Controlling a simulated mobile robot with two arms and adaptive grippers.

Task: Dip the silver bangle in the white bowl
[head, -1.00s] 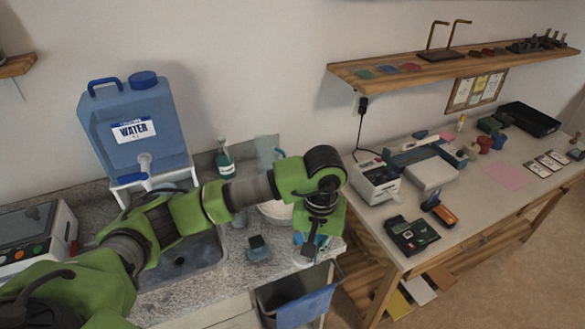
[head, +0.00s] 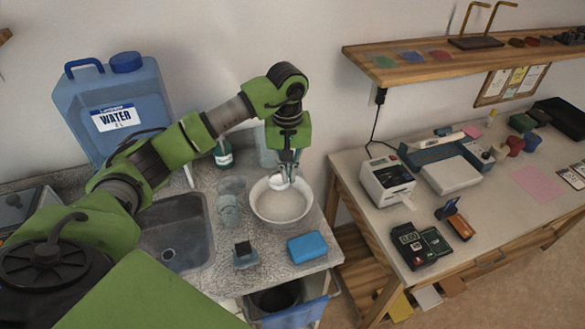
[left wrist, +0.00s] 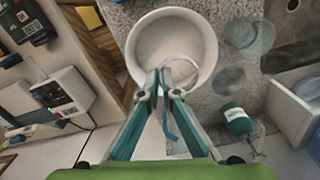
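The white bowl (head: 281,220) stands on the speckled counter right of the sink. It also shows in the left wrist view (left wrist: 143,40). My left gripper (head: 287,172) points down over the back part of the bowl. In the left wrist view its teal-padded fingers (left wrist: 161,76) come close together on the silver bangle (left wrist: 196,66), a thin pale ring that hangs over the bowl's inside near the rim. In the head view the bangle is small and hard to tell from the fingertips. I cannot tell what the bowl holds. My right gripper is not in view.
A clear glass (head: 229,210) stands close left of the bowl, with a green bottle (head: 223,155) behind. A blue block (head: 307,247) and a small dark-topped item (head: 244,254) lie in front. The sink (head: 172,240) is further left. A workbench (head: 360,212) stands right.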

